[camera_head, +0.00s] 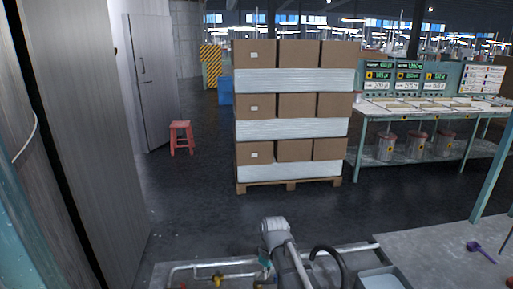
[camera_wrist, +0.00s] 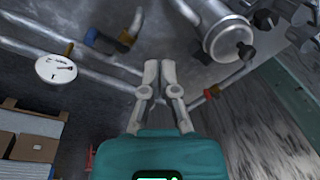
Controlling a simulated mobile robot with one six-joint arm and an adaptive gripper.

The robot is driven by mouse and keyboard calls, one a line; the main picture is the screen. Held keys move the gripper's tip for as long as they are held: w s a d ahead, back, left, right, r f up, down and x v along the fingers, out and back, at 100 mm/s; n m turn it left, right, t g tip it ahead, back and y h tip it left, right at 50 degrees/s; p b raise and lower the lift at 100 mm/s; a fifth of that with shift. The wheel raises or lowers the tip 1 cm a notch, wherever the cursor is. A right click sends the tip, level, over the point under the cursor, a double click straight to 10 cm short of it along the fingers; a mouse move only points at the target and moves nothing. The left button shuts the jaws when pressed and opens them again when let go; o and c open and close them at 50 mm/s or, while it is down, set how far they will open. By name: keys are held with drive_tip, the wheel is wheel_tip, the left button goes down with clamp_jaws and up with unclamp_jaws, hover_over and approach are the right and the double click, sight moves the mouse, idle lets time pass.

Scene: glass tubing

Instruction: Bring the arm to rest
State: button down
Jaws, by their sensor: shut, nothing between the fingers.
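My arm shows at the bottom middle of the head view, reaching over the pipes at the front. My gripper is in the wrist view (camera_wrist: 160,68), with its two grey fingers together at the tips and nothing between them. Its teal body fills the lower middle of that view. The fingertips point towards pipes and metal fittings and seem clear of them, though the distance is hard to tell. The fingers cannot be made out in the head view.
Pipes (camera_head: 205,270) run along the front in the head view. A pallet stacked with cardboard boxes (camera_head: 290,105) stands beyond, with a red stool (camera_head: 181,137) to its left. A workbench (camera_head: 430,112) is at the right. Dark floor between is clear. A metal cylinder (camera_wrist: 225,35) hangs near my fingers.

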drive_tip(key=s+d+r+m+p, duration=0.1)
drive_tip(key=s+d+m, duration=0.3)
drive_tip(key=d, duration=0.3)
drive_tip(key=s+d+r+m+h+p, duration=0.1)
drive_tip(key=s+d+r+m+p, duration=0.1)
drive_tip(key=s+d+m, duration=0.2)
drive_tip(key=d+m, duration=0.1)
drive_tip(key=d, duration=0.2)
drive_tip(key=shift+r+m+t, duration=0.2)
drive_tip(key=shift+m+t, duration=0.1)
idle(1.1)
